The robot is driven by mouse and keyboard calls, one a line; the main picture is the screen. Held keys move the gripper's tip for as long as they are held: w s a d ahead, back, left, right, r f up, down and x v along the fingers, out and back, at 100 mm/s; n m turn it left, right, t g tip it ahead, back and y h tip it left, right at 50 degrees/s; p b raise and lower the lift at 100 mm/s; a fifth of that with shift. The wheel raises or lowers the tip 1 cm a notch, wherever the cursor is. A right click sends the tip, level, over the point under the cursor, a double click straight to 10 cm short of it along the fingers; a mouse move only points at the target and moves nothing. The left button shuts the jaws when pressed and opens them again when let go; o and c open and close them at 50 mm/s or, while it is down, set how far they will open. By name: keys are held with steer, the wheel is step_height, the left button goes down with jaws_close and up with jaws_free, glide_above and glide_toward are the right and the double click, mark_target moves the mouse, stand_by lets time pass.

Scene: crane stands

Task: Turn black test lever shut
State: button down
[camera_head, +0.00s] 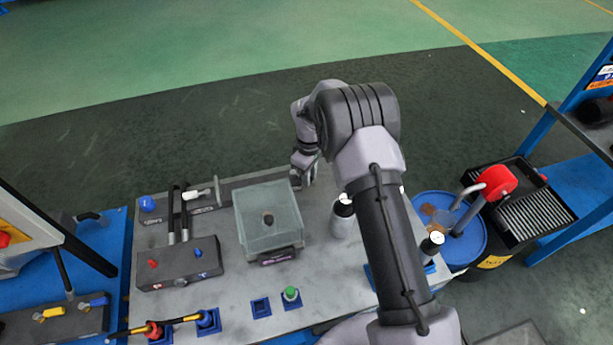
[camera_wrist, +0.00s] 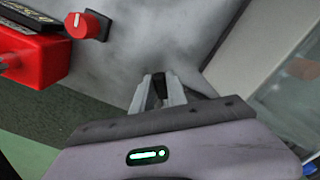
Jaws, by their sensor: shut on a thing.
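The black test lever (camera_wrist: 159,84) appears in the wrist view as a small dark piece between the two grey fingers. My gripper (camera_wrist: 160,92) is shut on it. The lever's base and its exact angle are hidden by the fingers and the gripper body. In the head view my gripper (camera_head: 305,180) is at the far edge of the bench, just behind the clear box, and my arm covers much of that area. I cannot make out the lever there.
A clear box (camera_head: 268,238) stands on the grey bench (camera_head: 225,293), close to my gripper. A red block (camera_wrist: 35,62) and a red knob (camera_wrist: 88,25) lie left in the wrist view.

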steer(key=shift+w+d+n, duration=0.15)
steer(key=shift+w+n, duration=0.1)
steer(key=shift+n, duration=0.25)
steer(key=c, duration=1.3)
jaws_free()
step_height(320, 180, up, 18)
steer(key=p, duration=0.4)
steer(key=shift+f, duration=0.25)
